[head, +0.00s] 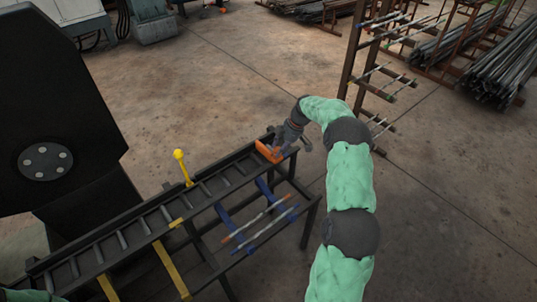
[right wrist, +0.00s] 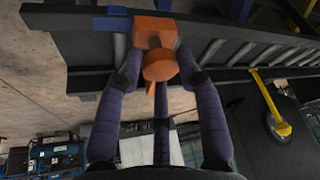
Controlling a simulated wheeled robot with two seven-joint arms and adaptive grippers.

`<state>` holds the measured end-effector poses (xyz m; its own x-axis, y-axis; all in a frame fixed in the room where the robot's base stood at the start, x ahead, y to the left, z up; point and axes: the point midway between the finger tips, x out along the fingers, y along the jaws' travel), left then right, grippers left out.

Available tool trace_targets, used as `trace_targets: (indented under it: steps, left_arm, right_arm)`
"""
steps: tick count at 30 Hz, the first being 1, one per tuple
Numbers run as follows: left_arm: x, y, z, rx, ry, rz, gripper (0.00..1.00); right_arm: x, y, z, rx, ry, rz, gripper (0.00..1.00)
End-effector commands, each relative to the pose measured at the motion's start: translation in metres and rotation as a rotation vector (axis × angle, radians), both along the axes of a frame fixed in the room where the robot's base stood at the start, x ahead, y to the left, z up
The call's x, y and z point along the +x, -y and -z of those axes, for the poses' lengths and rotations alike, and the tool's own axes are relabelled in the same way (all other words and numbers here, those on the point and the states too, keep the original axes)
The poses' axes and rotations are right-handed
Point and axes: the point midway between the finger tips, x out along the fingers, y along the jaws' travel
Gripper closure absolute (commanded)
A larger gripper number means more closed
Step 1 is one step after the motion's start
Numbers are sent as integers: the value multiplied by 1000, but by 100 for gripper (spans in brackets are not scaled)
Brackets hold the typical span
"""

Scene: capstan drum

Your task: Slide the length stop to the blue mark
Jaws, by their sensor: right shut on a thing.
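The orange length stop (head: 268,152) sits at the far right end of the dark roller table. My right gripper (head: 281,149) reaches it from the right. In the right wrist view, the gripper's fingers are shut on the round knob of the length stop (right wrist: 155,42). A small blue patch (right wrist: 116,11) shows on the dark rail left of the stop, and another blue bit shows above it. In the head view the mark is not clear. My left gripper is not in view.
The roller table (head: 100,257) runs from lower left to the middle. A yellow-knobbed lever (head: 180,157) stands at its far side. Blue brackets (head: 226,217) hold rods on the near side. A rack (head: 368,75) stands behind my right arm.

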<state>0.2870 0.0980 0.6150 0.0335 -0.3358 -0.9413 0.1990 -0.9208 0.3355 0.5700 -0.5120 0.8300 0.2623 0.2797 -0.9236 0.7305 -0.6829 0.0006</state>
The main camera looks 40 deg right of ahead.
Motion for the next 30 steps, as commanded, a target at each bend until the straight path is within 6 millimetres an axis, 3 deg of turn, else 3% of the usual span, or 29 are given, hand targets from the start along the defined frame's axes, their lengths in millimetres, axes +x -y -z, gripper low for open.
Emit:
trace_targets:
  steps: [7, 21, 22, 24, 30]
  left_arm:
    - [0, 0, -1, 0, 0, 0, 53]
    - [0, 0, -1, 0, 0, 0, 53]
    - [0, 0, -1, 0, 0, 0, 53]
    - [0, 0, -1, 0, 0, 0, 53]
    - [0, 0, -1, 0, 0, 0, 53]
  right_arm:
    - [-1, 28, 2, 1, -5, 0, 100]
    - [0, 35, 2, -5, -2, 2, 100]
    - [0, 36, 2, -5, -2, 2, 61]
    - [0, 36, 1, -5, -2, 1, 41]
    - [1, 34, 1, -3, -1, 0, 40]
